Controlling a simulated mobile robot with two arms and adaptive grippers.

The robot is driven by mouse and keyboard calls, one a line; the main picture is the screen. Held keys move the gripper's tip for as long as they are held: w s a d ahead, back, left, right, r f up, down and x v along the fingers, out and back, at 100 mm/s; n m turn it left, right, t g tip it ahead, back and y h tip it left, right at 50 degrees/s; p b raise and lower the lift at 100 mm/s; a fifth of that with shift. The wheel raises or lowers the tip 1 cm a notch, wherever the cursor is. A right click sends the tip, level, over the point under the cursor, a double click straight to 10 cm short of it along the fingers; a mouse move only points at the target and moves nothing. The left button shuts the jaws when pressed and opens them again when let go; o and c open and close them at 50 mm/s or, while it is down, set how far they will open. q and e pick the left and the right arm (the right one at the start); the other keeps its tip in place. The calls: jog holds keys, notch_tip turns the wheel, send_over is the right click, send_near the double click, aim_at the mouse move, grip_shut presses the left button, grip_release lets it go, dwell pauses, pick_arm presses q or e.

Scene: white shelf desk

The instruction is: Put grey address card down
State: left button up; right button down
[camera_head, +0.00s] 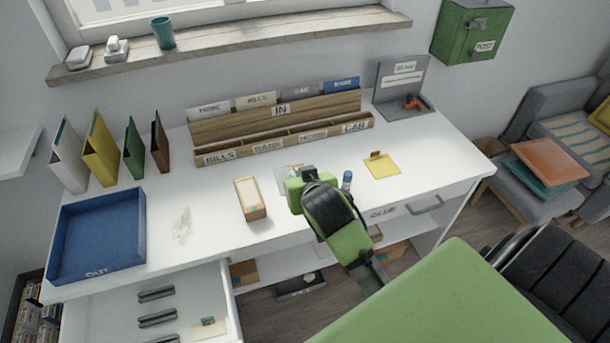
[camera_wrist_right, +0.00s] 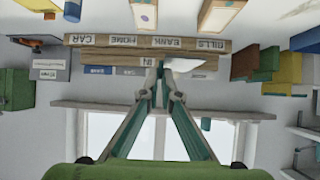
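A pale grey card (camera_head: 282,181) with a small orange mark shows just left of my right gripper (camera_head: 298,180) in the head view, above the middle of the white desk. The gripper hides part of it. In the wrist view, which is upside down, the two fingers come close together at the tips (camera_wrist_right: 158,68). A pale card (camera_wrist_right: 185,64) sticks out sideways from these tips, so they look shut on it. I cannot tell from the head view whether the card touches the desktop (camera_head: 330,215). My left gripper is not in view.
A wooden sorter (camera_head: 280,115) stands behind. A yellow card (camera_head: 382,167) lies to the right near a glue stick (camera_head: 347,180). A narrow box (camera_head: 250,198) stands left of the gripper. A blue OUT tray (camera_head: 98,232) and open drawer (camera_head: 190,302) are at left.

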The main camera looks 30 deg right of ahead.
jog(key=w+d+f+p, duration=0.1)
jog(key=w+d+f, duration=0.2)
jog(key=d+f, duration=0.1)
jog(key=w+d+f, duration=0.4)
jog(key=shift+w+d+p, duration=0.15)
jog(key=shift+w+p, duration=0.1)
jog(key=shift+p, duration=0.15)
jog(key=shift+w+d+f, duration=0.25)
jog(key=shift+f, duration=0.1)
notch_tip(320, 180, down, 3)
jog(key=shift+d+f+p, duration=0.1)
jog(key=shift+f+p, duration=0.05)
jog(key=shift+p, duration=0.4)
jog(key=c, duration=2.3)
grip_release()
jog(key=shift+f, duration=0.1)
